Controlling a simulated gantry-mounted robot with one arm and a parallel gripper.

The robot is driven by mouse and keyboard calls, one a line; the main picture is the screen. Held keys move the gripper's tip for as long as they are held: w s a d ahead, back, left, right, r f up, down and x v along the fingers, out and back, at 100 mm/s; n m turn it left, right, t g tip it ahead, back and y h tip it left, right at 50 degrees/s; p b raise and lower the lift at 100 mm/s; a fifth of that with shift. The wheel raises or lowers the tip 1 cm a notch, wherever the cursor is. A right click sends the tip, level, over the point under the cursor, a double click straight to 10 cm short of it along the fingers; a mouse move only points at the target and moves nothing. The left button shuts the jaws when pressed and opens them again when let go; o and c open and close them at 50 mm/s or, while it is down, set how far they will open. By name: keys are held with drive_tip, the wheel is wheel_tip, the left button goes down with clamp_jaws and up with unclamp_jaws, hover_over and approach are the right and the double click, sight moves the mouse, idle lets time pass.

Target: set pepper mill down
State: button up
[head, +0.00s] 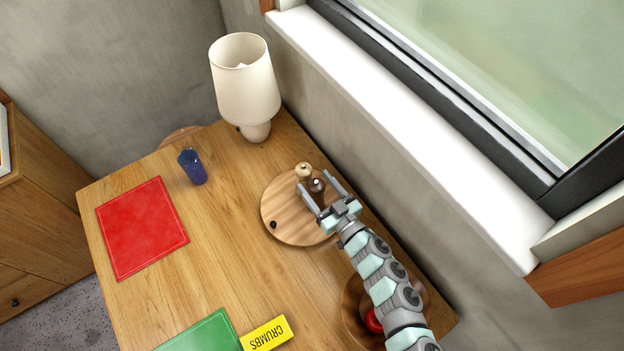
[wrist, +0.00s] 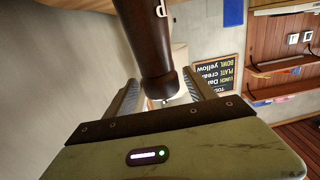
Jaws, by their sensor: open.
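The dark brown pepper mill (head: 317,187) appears to stand upright on the round wooden board (head: 283,228) near the window-side wall. A pale mill (head: 303,171) stands close beside it. My gripper (head: 316,180) is open, with one finger on each side of the dark mill. In the wrist view the dark mill (wrist: 152,45), marked with a white letter P, sits between the spread fingers. The picture does not clearly show whether either finger touches it. The mill's base is hidden in the head view.
A small dark knob (head: 273,225) is on the board. A wooden bowl (head: 352,318) is below my arm.

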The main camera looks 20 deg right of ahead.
drive_tip(key=s, duration=0.5)
drive_tip(key=shift+d, duration=0.4)
